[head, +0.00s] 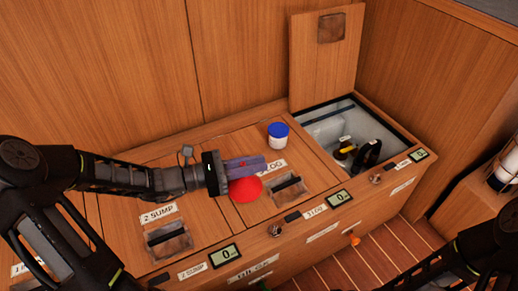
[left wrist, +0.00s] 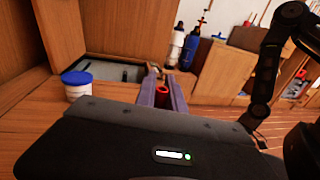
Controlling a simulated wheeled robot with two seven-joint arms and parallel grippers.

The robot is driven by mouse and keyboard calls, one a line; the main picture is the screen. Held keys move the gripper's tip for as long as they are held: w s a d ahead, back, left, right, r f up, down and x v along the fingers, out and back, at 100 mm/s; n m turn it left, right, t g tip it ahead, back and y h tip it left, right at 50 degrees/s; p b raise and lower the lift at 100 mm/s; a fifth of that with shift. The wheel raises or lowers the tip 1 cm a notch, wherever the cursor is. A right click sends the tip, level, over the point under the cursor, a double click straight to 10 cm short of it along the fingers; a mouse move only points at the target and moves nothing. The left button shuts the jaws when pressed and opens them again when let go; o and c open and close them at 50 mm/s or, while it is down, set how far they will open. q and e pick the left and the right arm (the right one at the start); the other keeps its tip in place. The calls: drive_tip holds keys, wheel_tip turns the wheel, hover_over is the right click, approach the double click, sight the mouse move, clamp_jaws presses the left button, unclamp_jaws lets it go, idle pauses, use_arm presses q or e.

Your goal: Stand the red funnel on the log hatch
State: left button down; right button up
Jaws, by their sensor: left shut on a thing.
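The red funnel (head: 245,189) is held in my left gripper (head: 262,163), whose purple-grey fingers are shut on it. Its wide red part shows below the fingers in the head view. In the left wrist view a red tube-like part of the funnel (left wrist: 162,96) shows between the two fingers. The log hatch (head: 254,139) is a wooden lid with a LOG label and a recessed handle. The funnel is over or at its left part, near the seam with the sump hatch; whether it touches the wood I cannot tell. My right gripper is out of view.
A white tub with a blue lid (head: 278,136) stands at the back of the log hatch. To the right, an open bin (head: 325,123) holds dark and yellowish items, its lid (head: 325,55) raised behind. The sump hatch (head: 130,232) lies left, with a recessed handle.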

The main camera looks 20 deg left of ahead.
use_arm(q)
drive_tip(key=w+a+r+n+t+y+p, duration=0.2)
drive_tip(key=w+a+n+t+y, duration=0.1)
drive_tip(key=w, duration=0.4)
drive_tip(key=w+a+r+n+t+y+p, duration=0.2)
drive_tip(key=w+a+n+t+y, duration=0.1)
drive_tip(key=w, duration=0.5)
drive_tip(key=a+n+y, duration=0.1)
drive_tip(key=a+y, duration=0.1)
drive_tip(key=a, duration=0.1)
drive_tip(key=shift+w+a+y+p, duration=0.2)
drive_tip(key=shift+w+y+p, duration=0.1)
drive_tip(key=shift+y+p, duration=0.1)
wheel_tip(320, 180, down, 6)
drive_tip(key=b, duration=0.2)
drive_tip(key=shift+b, duration=0.35)
drive_tip(key=shift+f, duration=0.15)
drive_tip(key=shift+f+b, duration=0.85)
drive_tip(key=shift+f, duration=0.95)
drive_tip(key=shift+f, duration=0.1)
